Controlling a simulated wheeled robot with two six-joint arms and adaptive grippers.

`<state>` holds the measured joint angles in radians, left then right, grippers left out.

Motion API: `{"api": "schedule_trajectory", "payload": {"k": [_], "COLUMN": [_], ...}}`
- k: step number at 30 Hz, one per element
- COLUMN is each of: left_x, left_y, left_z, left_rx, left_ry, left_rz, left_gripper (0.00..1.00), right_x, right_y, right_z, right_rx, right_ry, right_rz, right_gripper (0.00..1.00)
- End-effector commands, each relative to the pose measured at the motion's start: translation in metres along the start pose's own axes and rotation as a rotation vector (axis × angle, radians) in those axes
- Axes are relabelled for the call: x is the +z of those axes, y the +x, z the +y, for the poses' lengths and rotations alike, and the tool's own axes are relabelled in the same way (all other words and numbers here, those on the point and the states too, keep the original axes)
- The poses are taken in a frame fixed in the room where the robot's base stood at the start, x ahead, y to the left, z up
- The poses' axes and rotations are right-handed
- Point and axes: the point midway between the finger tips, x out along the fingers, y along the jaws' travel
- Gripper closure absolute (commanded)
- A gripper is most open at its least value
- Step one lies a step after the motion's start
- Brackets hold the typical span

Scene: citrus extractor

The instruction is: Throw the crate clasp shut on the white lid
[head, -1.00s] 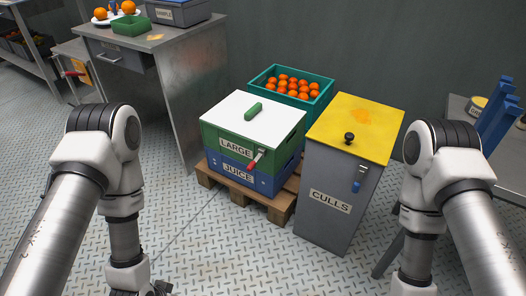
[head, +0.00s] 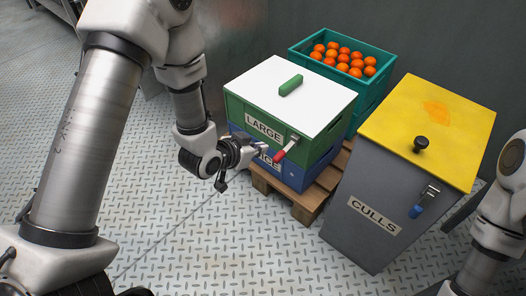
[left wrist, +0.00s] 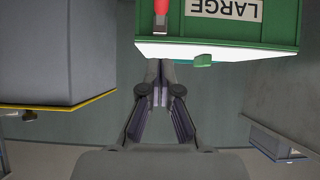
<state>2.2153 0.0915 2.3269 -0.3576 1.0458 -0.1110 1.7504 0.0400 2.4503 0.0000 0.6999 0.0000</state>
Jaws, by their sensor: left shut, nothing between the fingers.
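The white lid (head: 290,92), with a green handle (head: 291,85), lies on the green crate (head: 315,136) marked LARGE. The clasp (head: 280,155) is on the crate's front, its red grip slanting down and out to the left from a metal part near the lid's edge. My left gripper (head: 264,148) is shut and empty, just left of the red grip; I cannot tell whether they touch. The left wrist view shows the crate upside down, with the red-gripped clasp (left wrist: 161,8) beyond my fingertips (left wrist: 161,66). My right gripper is out of view.
A blue crate (head: 292,178) sits under the green one on a wooden pallet (head: 300,203). A grey CULLS bin (head: 365,195) with a yellow lid (head: 440,120) stands close on the right. A teal crate of oranges (head: 372,95) is behind. The floor in front is clear.

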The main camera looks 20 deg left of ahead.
Motion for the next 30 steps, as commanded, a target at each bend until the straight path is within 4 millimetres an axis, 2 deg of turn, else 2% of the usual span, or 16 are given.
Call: {"api": "schedule_trajectory", "payload": {"k": [1,10,12,18,30], "left_x": [0.003,0.004,0.017,0.029,0.029], "left_y": [0.013,0.079,0.089,0.102,0.103], "left_z": [0.0,0.001,0.001,0.0,0.0], "left_rx": [0.001,0.001,0.001,0.0,0.0], "left_ry": [0.006,0.004,0.0,0.0,0.0], "left_rz": [0.0,-0.001,-0.004,-0.002,0.0], "left_gripper": [1.0,1.0,1.0,1.0,1.0], "right_x": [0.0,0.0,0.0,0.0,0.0], "right_y": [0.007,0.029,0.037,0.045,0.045], "right_z": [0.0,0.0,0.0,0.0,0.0], "right_rx": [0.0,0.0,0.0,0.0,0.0], "right_ry": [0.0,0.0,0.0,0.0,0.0], "right_rz": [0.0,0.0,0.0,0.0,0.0], "right_gripper": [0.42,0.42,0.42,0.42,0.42]}}
